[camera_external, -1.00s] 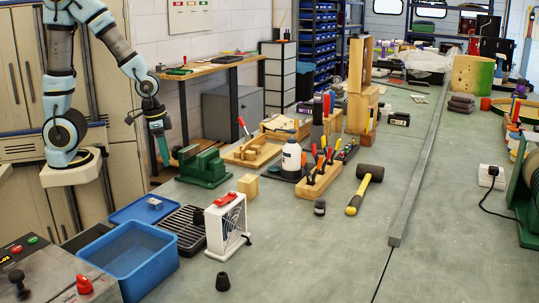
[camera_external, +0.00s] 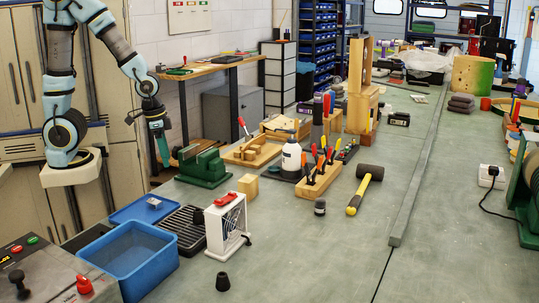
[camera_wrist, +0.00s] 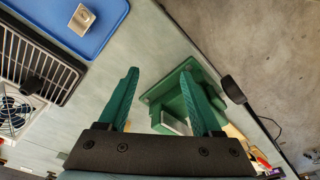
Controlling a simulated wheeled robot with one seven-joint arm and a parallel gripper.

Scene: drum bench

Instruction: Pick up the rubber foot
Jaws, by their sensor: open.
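A small black tapered piece (camera_external: 222,281), which looks like the rubber foot, stands upright on the bench near its front edge, right of the blue bin. My gripper (camera_external: 162,150) is at the bench's left edge, beside the green vise and far from this piece. In the wrist view my gripper (camera_wrist: 160,74) has its two green fingers spread, with nothing held between them. The tapered piece cannot be made out in the wrist view. Another small dark piece (camera_external: 198,216) is at the black rack; it also shows in the wrist view (camera_wrist: 32,86).
A green vise (camera_external: 205,168) stands close to my gripper. A blue bin (camera_external: 136,262), a blue tray (camera_external: 133,212), a black rack (camera_external: 180,226) and a white fan (camera_external: 226,228) crowd the near left. A mallet (camera_external: 357,195) lies mid-bench. The front right is clear.

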